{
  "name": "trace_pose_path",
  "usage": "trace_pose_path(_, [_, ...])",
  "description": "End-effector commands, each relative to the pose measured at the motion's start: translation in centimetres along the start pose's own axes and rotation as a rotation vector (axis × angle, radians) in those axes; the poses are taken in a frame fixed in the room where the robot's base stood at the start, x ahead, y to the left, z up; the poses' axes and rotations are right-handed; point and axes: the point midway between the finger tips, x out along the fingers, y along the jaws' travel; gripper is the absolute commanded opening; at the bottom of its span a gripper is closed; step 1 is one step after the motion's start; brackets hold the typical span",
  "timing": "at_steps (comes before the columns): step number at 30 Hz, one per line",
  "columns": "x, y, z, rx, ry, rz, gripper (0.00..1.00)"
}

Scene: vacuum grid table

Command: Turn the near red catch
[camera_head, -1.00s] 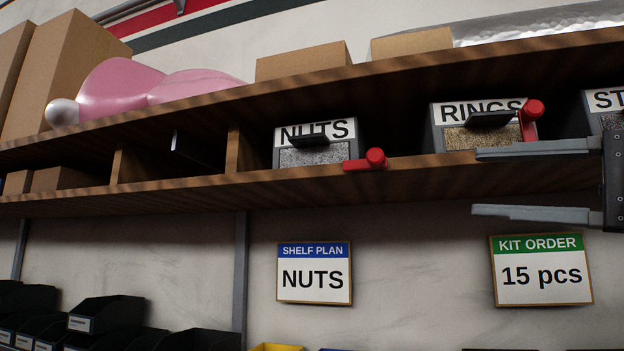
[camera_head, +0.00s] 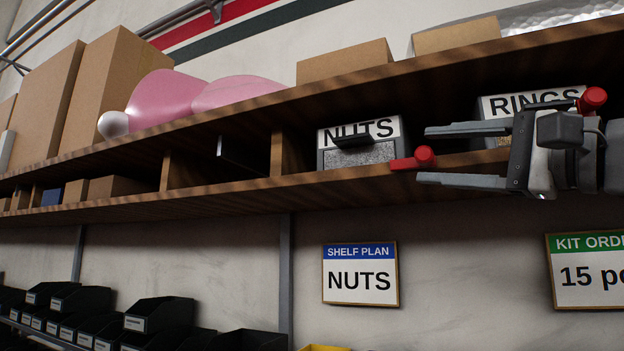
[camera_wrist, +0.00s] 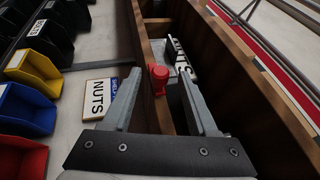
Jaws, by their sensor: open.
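The red catch (camera_head: 414,159) at the NUTS bin lies sideways along the shelf's front edge, its round knob at the right end. In the wrist view the red catch (camera_wrist: 159,77) shows between my fingers, farther out. The NUTS bin (camera_head: 375,155) sits in the shelf behind it, with a black handle. My gripper (camera_head: 421,155) is open, its two fingers pointing left, one above the other, around the level of the catch. I cannot tell whether they touch it. A second red catch (camera_head: 592,100) at the RINGS bin (camera_head: 493,106) stands upright, partly hidden by my gripper.
The wooden shelf (camera_head: 230,199) has dividers and a compartment roof close above the bins. The SHELF PLAN sign (camera_head: 360,275) and KIT ORDER sign (camera_head: 590,270) hang below. Dark bins (camera_head: 160,316) stand lower left.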

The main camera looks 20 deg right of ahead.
Motion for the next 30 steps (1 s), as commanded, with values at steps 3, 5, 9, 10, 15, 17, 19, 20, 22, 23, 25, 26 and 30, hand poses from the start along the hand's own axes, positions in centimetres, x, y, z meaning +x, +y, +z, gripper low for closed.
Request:
trace_pose_path(3, [1.7, -0.1, 0.0, 0.0, 0.0, 0.001, 0.59])
trace_pose_path(5, [2.2, 0.0, 0.0, 0.0, 0.0, 0.001, 0.59])
trace_pose_path(9, [2.9, 0.0, 0.0, 0.0, -0.001, 0.0, 0.59])
trace_pose_path(10, [2.9, 0.0, 0.0, 0.0, -0.001, 0.0, 0.59])
trace_pose_path(15, [2.9, 0.0, 0.0, 0.0, -0.001, 0.0, 0.59])
trace_pose_path(17, [2.9, 0.0, 0.0, 0.0, -0.001, 0.0, 0.59])
trace_pose_path(19, [2.9, 0.0, 0.0, 0.0, -0.001, 0.0, 0.46])
trace_pose_path(20, [2.9, 0.0, 0.0, 0.0, -0.001, 0.0, 0.41])
trace_pose_path(22, [2.9, 0.0, 0.0, 0.0, -0.001, 0.0, 0.28])
trace_pose_path(23, [2.9, 0.0, 0.0, 0.0, -0.001, 0.0, 0.23])
trace_pose_path(25, [2.9, 0.0, 0.0, 0.0, -0.001, 0.0, 0.1])
trace_pose_path(26, [2.9, 0.0, 0.0, 0.0, -0.001, 0.0, 0.05])
trace_pose_path(30, [2.9, 0.0, 0.0, 0.0, -0.001, 0.0, 0.0])
